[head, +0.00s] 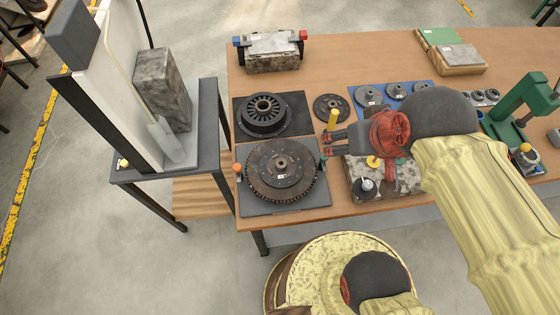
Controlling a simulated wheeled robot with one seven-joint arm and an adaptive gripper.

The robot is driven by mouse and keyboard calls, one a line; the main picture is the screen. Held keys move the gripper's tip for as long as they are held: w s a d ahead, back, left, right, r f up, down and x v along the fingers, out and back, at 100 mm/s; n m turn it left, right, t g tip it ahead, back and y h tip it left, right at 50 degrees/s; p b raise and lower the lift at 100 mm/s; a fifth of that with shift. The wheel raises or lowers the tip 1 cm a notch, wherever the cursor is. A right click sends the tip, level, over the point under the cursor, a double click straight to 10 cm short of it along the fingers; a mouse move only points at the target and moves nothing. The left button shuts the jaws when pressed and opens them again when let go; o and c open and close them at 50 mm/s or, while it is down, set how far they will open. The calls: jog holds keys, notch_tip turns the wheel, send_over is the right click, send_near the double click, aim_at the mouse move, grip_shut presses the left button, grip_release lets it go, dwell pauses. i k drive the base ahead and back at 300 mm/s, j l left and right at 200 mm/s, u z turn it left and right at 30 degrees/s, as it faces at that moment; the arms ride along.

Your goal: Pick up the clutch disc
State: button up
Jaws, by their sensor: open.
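A dark round disc with a hub and small windows (331,107), which looks like the clutch disc, lies flat on the wooden table right of the ribbed round cover. My gripper (325,145) is open and empty, its fingers pointing left. In the picture it is just below that disc and right of the large toothed flywheel (264,184). Its height above the table cannot be told. A yellow-topped upright piece (333,121) stands between the gripper and the disc.
The ribbed cover (263,110) and flywheel sit on dark mats. A blue mat (424,87) holds several smaller discs. A metal block (408,181) lies under my arm. A battery (270,53) stands at the back, a green press (524,103) at right. The table's back middle is clear.

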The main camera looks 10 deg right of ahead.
aim_at(279, 167)
jog(key=k+j+z, duration=0.25)
jog(key=k, duration=0.3)
jog(key=k+j+z, duration=0.3)
jog(key=k, duration=0.2)
jog(key=l, duration=0.1)
